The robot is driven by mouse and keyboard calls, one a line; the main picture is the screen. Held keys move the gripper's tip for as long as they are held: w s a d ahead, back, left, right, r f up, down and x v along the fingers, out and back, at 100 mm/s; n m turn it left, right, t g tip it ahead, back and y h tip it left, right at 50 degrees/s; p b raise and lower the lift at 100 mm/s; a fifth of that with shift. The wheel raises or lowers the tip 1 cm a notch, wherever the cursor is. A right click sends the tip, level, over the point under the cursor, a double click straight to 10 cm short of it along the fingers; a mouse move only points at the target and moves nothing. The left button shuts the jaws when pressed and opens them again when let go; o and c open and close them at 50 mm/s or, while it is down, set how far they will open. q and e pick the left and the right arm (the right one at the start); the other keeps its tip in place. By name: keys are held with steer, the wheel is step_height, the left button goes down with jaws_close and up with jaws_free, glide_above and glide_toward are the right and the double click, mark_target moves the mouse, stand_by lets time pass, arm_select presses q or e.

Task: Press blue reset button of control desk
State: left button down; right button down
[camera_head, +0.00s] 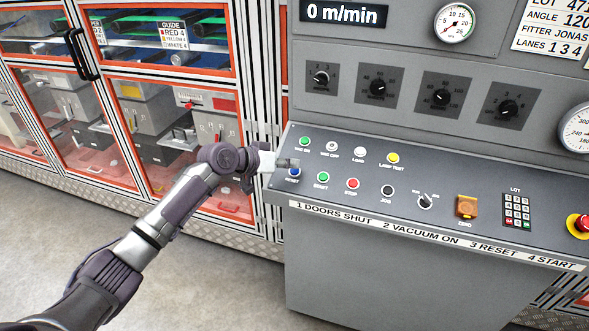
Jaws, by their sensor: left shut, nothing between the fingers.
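The grey control desk (450,218) stands at the right in the head view. The blue reset button (293,173) is at the left end of its lower button row, labelled RESET. My left arm comes in from the lower left. My left gripper (292,163) is shut and empty, with its fingertips right at the blue button, just above it in the picture. The fingertips cover part of the button's upper edge. I cannot tell whether they touch it. My right gripper is not in view.
Beside the blue button are a green start button (323,177) and a red stop button (353,183). A white button (332,146) and a green one (305,142) sit above. An orange-framed cabinet (150,110) stands at left. A red emergency knob (581,224) is far right.

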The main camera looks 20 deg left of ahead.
arm_select(q)
steer(key=r+p, duration=0.1)
steer(key=s+r+p, duration=0.1)
steer(key=r+p, duration=0.1)
steer(key=s+r+p, duration=0.1)
steer(key=shift+r, duration=0.25)
stand_by(0.6)
